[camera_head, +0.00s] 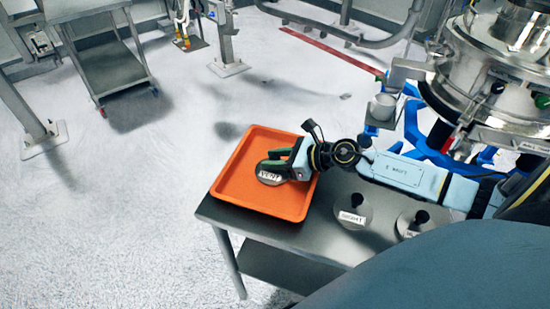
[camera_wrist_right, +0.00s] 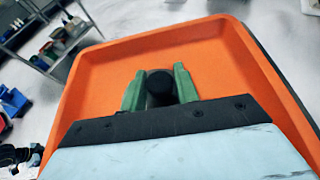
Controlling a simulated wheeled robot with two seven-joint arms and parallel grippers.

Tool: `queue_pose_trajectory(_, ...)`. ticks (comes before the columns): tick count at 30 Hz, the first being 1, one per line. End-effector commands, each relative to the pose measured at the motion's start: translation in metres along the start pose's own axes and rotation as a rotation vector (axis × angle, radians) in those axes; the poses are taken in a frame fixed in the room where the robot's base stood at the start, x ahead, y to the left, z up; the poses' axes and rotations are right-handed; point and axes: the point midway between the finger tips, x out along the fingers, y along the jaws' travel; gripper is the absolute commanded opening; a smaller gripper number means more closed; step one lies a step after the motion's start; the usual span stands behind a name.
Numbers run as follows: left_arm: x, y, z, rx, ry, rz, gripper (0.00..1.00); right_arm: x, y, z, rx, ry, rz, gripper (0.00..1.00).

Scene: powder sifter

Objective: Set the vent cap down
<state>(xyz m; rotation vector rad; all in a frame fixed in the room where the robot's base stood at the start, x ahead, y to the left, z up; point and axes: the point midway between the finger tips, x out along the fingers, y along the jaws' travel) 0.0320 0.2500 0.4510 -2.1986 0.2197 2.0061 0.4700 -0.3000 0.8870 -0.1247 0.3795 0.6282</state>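The vent cap (camera_head: 269,177) is a pale metal disc labelled VENT, over the orange tray (camera_head: 232,189) in the head view. My right gripper (camera_head: 278,163) reaches in from the right over the tray, its green fingers at the cap. In the right wrist view the fingers (camera_wrist_right: 160,88) close on both sides of a black knob (camera_wrist_right: 160,84). The disc is not clear there, and I cannot tell whether it touches the tray floor (camera_wrist_right: 215,62). My left gripper is not in view.
The tray sits on a grey metal table (camera_head: 325,239). Two more knobbed caps, one (camera_head: 353,212) and another (camera_head: 412,223), lie right of the tray. A large steel vessel (camera_head: 500,60) stands at the upper right. A cart (camera_head: 103,62) stands at the upper left.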

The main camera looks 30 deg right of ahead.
Motion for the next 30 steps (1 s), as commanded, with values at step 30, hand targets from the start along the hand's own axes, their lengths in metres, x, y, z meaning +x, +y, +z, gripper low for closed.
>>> queue_pose_trajectory(30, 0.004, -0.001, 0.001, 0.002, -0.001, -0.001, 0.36, -0.074, 0.001, 0.000, 0.004, 0.004, 0.001, 0.47)
